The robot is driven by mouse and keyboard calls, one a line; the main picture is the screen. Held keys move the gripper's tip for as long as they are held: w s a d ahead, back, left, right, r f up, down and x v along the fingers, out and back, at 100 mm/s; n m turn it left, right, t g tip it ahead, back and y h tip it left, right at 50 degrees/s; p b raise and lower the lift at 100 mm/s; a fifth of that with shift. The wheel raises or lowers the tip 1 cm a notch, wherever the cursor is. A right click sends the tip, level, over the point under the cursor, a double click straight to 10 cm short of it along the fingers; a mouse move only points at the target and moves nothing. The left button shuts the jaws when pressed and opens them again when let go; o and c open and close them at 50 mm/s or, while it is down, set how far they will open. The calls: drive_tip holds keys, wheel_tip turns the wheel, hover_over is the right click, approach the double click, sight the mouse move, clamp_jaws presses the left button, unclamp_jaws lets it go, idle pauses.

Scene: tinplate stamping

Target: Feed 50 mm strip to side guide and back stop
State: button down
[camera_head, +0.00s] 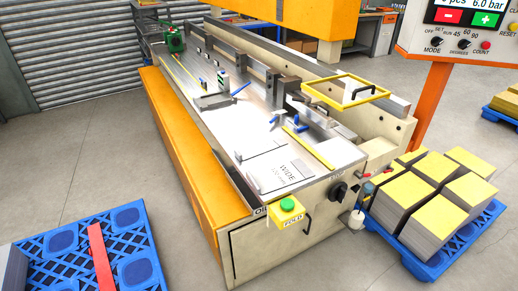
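A cream folding machine (285,240) stands in the middle, with a shiny metal bed (232,133). A pale plate area lettered "WIDE" (288,168) is at the bed's near end. A thin yellow strip or edge (295,138) lies beside it; I cannot tell whether it is a strip or a marking. Grey upright blocks (292,85) stand along the bed's back side, and blue-handled parts (276,116) stand near them. I cannot tell which parts are the side guide and back stop, and no 50 mm strip is clearly identifiable. My gripper is not in view.
An orange front ledge (180,135) runs along the machine. A yellow frame (345,90) rises over the bed's right side. Blue pallets (140,235) flank the machine; the right one holds yellow-topped stacks (410,195).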

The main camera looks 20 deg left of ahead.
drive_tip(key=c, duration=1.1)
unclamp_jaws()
